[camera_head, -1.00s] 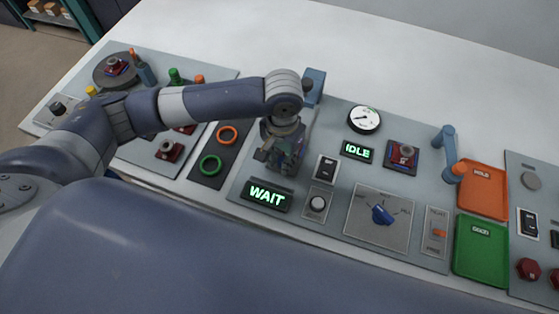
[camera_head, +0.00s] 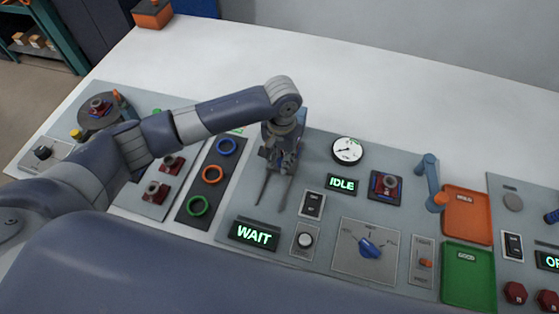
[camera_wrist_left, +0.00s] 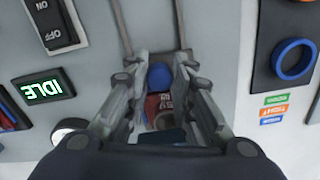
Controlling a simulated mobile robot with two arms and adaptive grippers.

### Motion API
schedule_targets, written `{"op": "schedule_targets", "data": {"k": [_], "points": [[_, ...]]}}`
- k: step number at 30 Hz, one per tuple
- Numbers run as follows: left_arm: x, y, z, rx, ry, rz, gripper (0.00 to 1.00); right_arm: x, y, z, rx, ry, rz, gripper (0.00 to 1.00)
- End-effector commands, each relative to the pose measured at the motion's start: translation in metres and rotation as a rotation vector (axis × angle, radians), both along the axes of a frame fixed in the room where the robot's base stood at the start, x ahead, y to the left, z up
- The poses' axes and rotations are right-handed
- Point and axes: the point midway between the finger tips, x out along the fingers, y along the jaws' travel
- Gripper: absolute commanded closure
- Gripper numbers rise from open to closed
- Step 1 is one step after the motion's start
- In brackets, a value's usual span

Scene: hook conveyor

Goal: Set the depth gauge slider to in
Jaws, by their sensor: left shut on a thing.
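My left gripper (camera_head: 283,160) points down at the far end of two thin dark parallel rails (camera_head: 263,190) on the middle grey panel. In the left wrist view the gripper (camera_wrist_left: 160,105) is shut on a small blue knob (camera_wrist_left: 160,75). A red block with partly readable white lettering (camera_wrist_left: 157,105) shows below the knob, between the fingers. The fingers hide most of this piece in the head view. I cannot read any in or out mark beside the rails. My right gripper is not in view.
A WAIT display (camera_head: 254,235) lies near the rails' near end. An ON/OFF rocker (camera_head: 312,205), a round gauge (camera_head: 347,150) and an IDLE display (camera_head: 341,185) lie to the right. Coloured rings (camera_head: 213,174) lie left.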

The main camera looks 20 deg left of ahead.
Motion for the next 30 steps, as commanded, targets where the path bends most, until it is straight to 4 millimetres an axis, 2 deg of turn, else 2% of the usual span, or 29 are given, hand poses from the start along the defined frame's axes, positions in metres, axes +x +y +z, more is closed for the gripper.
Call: {"op": "schedule_targets", "data": {"k": [3,7,8,9,10,17,22,26,30], "points": [[0.004,0.000,0.002,-0.002,-0.011,0.003,1.00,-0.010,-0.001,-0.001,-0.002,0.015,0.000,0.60],[0.005,0.000,0.002,-0.003,-0.014,0.004,1.00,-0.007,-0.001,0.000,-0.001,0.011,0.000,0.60],[0.005,0.000,0.002,-0.003,-0.015,0.004,0.71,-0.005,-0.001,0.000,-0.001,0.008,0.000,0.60],[0.005,0.000,0.002,-0.003,-0.015,0.004,0.62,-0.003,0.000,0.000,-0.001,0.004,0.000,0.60],[0.005,0.000,0.002,-0.003,-0.014,0.004,0.57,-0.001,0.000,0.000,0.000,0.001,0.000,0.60],[0.003,0.000,0.001,-0.002,-0.010,0.003,0.57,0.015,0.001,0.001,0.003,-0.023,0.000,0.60],[0.003,0.000,0.005,-0.003,-0.010,0.003,0.57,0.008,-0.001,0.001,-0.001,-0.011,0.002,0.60],[0.004,0.000,0.023,-0.004,-0.011,0.003,0.57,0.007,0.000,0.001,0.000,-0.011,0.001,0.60],[0.005,0.000,0.053,-0.005,-0.012,0.003,0.57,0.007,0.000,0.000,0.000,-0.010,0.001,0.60]]}}
